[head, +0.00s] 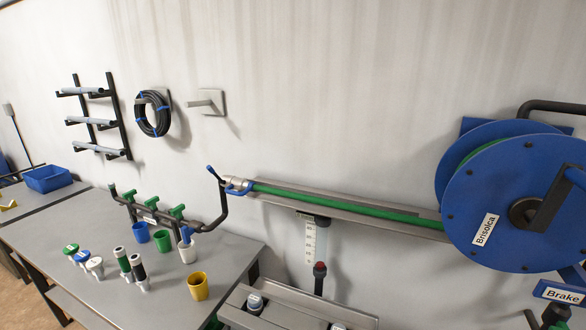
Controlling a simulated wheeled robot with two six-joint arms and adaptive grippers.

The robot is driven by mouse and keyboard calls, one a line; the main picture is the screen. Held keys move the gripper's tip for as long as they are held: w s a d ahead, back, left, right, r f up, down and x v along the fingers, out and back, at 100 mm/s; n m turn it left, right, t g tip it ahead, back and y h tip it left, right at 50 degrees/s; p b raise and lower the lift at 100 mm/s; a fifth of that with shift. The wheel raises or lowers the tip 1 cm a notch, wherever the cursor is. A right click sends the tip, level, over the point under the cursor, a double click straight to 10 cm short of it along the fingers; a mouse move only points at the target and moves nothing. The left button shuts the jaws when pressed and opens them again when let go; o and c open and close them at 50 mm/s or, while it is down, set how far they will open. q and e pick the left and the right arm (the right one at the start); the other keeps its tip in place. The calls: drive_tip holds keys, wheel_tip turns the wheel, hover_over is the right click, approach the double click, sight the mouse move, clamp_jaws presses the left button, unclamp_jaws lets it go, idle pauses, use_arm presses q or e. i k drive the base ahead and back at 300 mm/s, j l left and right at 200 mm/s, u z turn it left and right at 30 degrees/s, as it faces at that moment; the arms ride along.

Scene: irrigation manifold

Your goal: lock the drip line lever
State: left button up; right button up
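A green line (345,205) runs along a grey rail from the blue reel to a silver coupling (236,182) at its left end. A blue lever (241,189) sits at this coupling, angled along the front of it. A second small blue handle (212,172) tops the black pipe end just left of the coupling. I cannot tell from this distance whether the lever is locked. Neither of my grippers is in view.
A large blue reel (515,205) labelled "Brisolca" stands at the right, with a "Brake" label (563,295) below it. A grey table (60,235) at left holds several cups and fittings, including a yellow cup (198,287). A low grey box (290,305) stands at bottom centre.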

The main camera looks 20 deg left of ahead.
sight(209, 167)
drive_tip(key=u, duration=1.15)
